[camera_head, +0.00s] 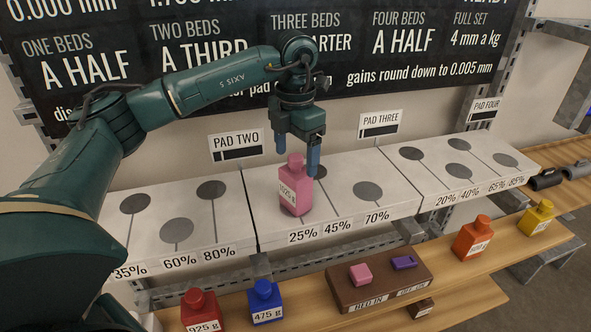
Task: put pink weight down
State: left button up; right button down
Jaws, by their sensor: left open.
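The pink weight (295,190) is a squat bottle shape with a knob on top and a white label. It stands upright on the middle white pad (262,222), above the 25% mark. Whether it covers a dark spot is hidden. My left gripper (298,163) points down from above, open, with its blue-tipped fingers around the weight's knob. The right finger overlaps the knob's edge in the picture, and I cannot tell if it touches. My right gripper is not in view.
Other white pads lie left (155,245) and right (435,190). On the wooden shelf in front stand a red weight (200,308), a blue weight (265,298), an orange weight (472,238), a yellow weight (537,217) and a brown button box (375,292). Pad signs stand behind.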

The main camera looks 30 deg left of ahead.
pick_arm(q)
notch_tip(320, 180, up, 7)
jog(key=shift+r+b, duration=0.15)
jog(key=shift+b, duration=0.15)
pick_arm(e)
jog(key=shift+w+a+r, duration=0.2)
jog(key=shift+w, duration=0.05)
